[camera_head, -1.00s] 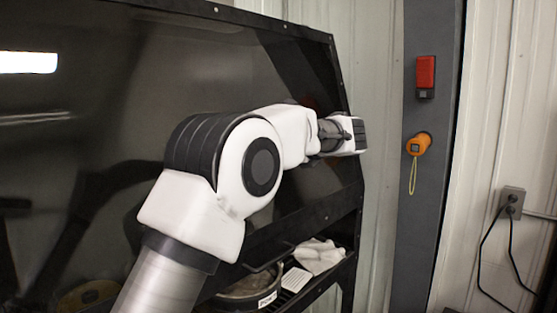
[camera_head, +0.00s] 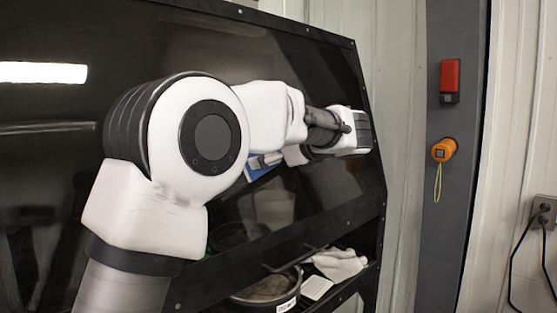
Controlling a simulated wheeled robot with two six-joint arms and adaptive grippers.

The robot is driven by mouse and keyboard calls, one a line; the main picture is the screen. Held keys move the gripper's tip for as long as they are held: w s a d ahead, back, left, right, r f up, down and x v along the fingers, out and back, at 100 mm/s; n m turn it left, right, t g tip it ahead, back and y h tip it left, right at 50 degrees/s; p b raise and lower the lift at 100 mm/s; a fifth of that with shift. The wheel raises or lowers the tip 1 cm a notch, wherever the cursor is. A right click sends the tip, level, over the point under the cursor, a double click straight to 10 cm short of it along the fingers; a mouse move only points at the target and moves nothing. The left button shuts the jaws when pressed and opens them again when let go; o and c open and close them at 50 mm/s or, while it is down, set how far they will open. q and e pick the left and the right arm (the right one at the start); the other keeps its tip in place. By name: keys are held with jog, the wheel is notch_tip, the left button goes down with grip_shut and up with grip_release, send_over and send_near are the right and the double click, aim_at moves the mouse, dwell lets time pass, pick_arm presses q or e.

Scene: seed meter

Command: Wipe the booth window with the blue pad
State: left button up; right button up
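The booth window (camera_head: 330,85) is a dark, glossy pane in a black frame, filling the left and middle of the view. My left arm comes in from the lower left and crosses in front of it. The blue pad (camera_head: 262,171) shows as a small corner below the forearm, close to the glass. My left gripper (camera_head: 264,160) is mostly hidden behind my arm; its grey end is at the pad and appears shut on it. Whether the pad touches the glass I cannot tell. My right gripper is not in view.
Below the window an open slot holds a round dark pan (camera_head: 268,288), a white cloth or glove (camera_head: 340,264) and a small white block (camera_head: 316,287). On the grey post (camera_head: 455,215) are a red box (camera_head: 450,76) and an orange item (camera_head: 443,150) with a hanging strap.

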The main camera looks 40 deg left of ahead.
pick_arm(q)
jog(key=shift+s, duration=0.7)
jog(key=shift+s+a+b, duration=0.1)
jog(key=shift+s+b, duration=0.45)
jog(key=shift+s, duration=0.3)
jog(key=shift+s+a+r, duration=0.1)
jog(key=shift+s, duration=0.85)
jog(key=p+v, duration=0.2)
jog(key=v, duration=0.4)
jog(key=shift+p, duration=0.35)
